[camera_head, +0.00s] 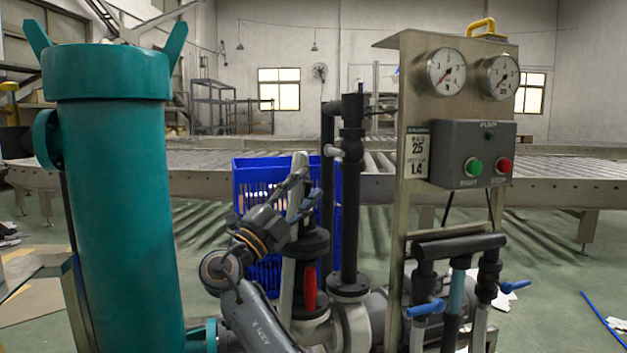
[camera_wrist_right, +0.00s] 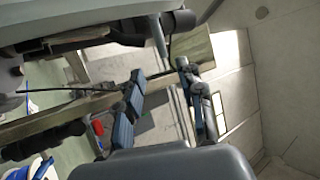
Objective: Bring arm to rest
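My right arm (camera_head: 255,315) comes up from the bottom middle of the head view and bends at its wrist joints. My right gripper (camera_head: 305,195) is small there, in front of the blue crate and close in the picture to the dark pipes. In the right wrist view the two fingers of my right gripper (camera_wrist_right: 162,80) stand apart with a gap between them. I see nothing held between them. My left gripper is in neither view.
A tall teal cylinder (camera_head: 118,200) stands at the left. A pump panel (camera_head: 410,220) with two gauges, a button box (camera_head: 470,150) and pipes (camera_head: 350,200) stands right of the arm. A blue crate (camera_head: 250,185) and a roller conveyor (camera_head: 560,185) lie behind.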

